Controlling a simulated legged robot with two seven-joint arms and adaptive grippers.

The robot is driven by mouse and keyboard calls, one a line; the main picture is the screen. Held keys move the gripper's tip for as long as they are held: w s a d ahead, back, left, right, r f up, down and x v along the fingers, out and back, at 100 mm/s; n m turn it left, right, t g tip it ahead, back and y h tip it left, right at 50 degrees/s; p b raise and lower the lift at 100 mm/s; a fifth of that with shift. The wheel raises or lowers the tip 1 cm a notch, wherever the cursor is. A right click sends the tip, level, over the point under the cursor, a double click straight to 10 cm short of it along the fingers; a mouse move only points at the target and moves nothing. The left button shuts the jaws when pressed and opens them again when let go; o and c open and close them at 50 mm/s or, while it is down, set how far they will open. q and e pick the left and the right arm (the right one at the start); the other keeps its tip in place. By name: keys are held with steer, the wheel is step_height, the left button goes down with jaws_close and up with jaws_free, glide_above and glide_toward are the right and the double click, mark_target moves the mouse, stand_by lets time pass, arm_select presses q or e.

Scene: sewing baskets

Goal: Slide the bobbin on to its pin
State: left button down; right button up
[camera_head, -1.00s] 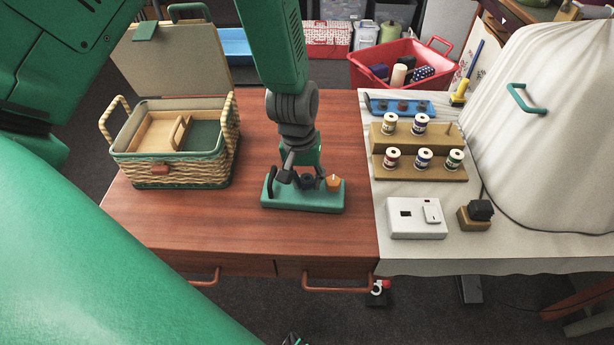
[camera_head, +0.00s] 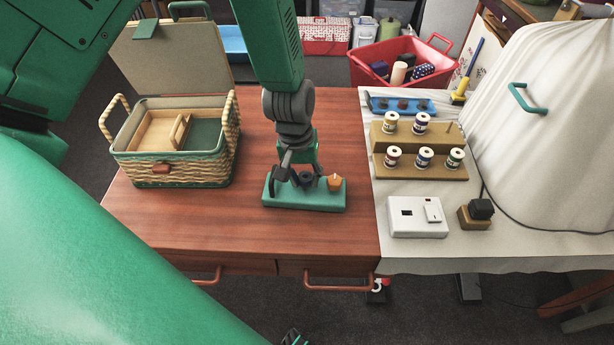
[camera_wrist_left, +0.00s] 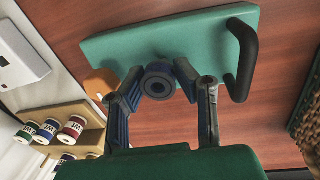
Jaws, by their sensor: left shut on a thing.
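A green base plate (camera_head: 330,200) lies on the red-brown desk, with a black hooked bar at its left end and an orange block (camera_head: 335,183) near its right end. My left gripper (camera_head: 299,182) points down over the plate, shut on a dark bobbin (camera_head: 306,179).
An open wicker basket (camera_head: 185,172) stands left on the desk. On the pale cloth at right are a wooden stand (camera_head: 420,171) with several thread spools, a white switch box (camera_head: 418,224), a blue tray (camera_head: 428,108) and a covered form. The desk's front is clear.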

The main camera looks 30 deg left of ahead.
arm_select(q)
steer(key=shift+f, duration=0.2)
steer(key=shift+d, duration=0.25)
steer(key=shift+r, duration=0.1)
steer(key=shift+r, duration=0.15)
steer(key=shift+a+p, duration=0.1)
steer(key=shift+p, duration=0.2)
steer(key=shift+a+p, duration=0.25)
steer(key=shift+p, duration=0.2)
stand_by(0.6)
steer(key=shift+f+b, duration=0.45)
steer(key=shift+f, duration=0.45)
stand_by(0.6)
